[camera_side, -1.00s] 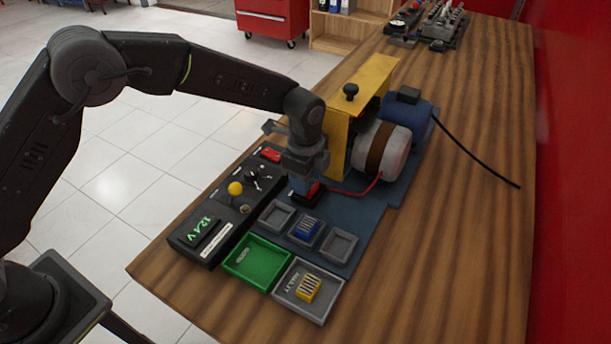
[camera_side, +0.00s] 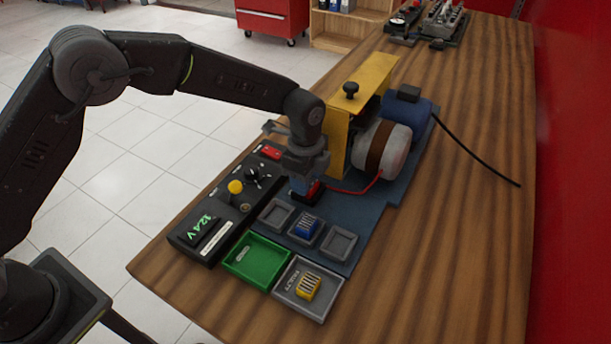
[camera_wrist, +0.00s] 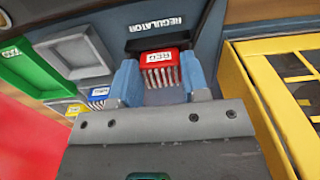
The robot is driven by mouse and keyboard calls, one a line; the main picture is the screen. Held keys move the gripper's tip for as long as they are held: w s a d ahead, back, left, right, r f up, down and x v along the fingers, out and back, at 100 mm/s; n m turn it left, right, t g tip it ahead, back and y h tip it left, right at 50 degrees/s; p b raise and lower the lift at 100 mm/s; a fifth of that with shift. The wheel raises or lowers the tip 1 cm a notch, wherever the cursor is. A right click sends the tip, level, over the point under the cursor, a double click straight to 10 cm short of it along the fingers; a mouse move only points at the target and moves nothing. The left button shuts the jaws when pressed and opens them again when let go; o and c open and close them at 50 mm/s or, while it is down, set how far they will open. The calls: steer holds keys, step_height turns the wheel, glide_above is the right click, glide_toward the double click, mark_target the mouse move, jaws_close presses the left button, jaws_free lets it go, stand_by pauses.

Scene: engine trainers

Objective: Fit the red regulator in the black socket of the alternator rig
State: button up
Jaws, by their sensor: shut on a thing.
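The red regulator (camera_side: 313,190) is between the blue fingers of my gripper (camera_side: 305,187), over the black socket (camera_side: 304,198) on the blue base of the alternator rig. In the wrist view the red regulator (camera_wrist: 160,60) has a white label and pale fins. The gripper fingers (camera_wrist: 161,85) stand on either side of it, shut on it. The black socket (camera_wrist: 150,42) shows as a dark area around it, below the word REGULATOR. The fingers hide much of the socket in the side view, and I cannot tell how deep the regulator sits.
A blue regulator (camera_side: 306,227) lies in the middle grey tray, between two empty ones. A yellow regulator (camera_side: 307,288) lies in the grey labelled tray beside the empty green tray (camera_side: 257,262). The yellow bracket (camera_side: 350,110) stands close behind my gripper. A control panel (camera_side: 225,215) lies left.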

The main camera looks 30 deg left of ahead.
steer(key=o, duration=1)
steer(key=shift+o, duration=0.3)
steer(key=o, duration=0.3)
steer(key=shift+o, duration=0.2)
steer(key=shift+r, duration=3.55)
